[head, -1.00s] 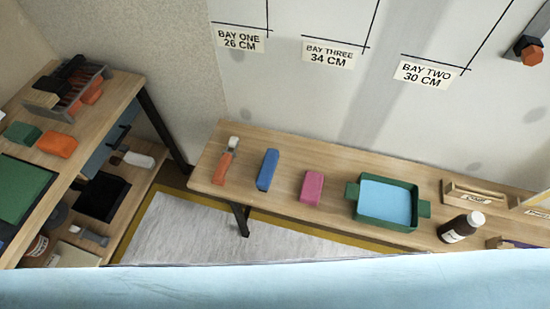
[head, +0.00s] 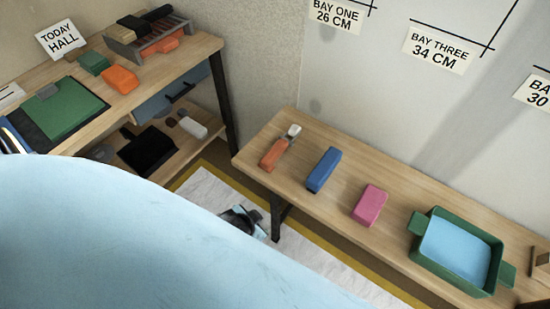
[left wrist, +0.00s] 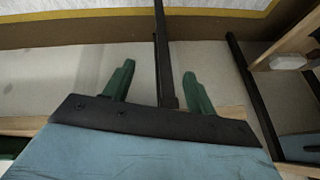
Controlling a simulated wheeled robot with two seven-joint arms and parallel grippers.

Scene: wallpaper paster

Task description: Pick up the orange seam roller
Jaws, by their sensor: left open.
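The orange seam roller (head: 274,153), an orange handle with a pale metal end, lies at the left end of the wall bench (head: 262,136) in the head view. My left gripper (left wrist: 158,80) shows in the left wrist view with its two green fingers apart and nothing held between them. A dark bar passes behind the gap. The seam roller does not show in the left wrist view. A dark part (head: 240,221) by the bench leg in the head view may be my left gripper, below the bench top. My right gripper is not in view.
A blue block (head: 324,170), a pink block (head: 369,205) and a green tray (head: 423,253) stand right of the roller. At left, a worktable (head: 205,46) holds an orange block (head: 120,79), a green block (head: 93,63) and a rack (head: 160,45).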

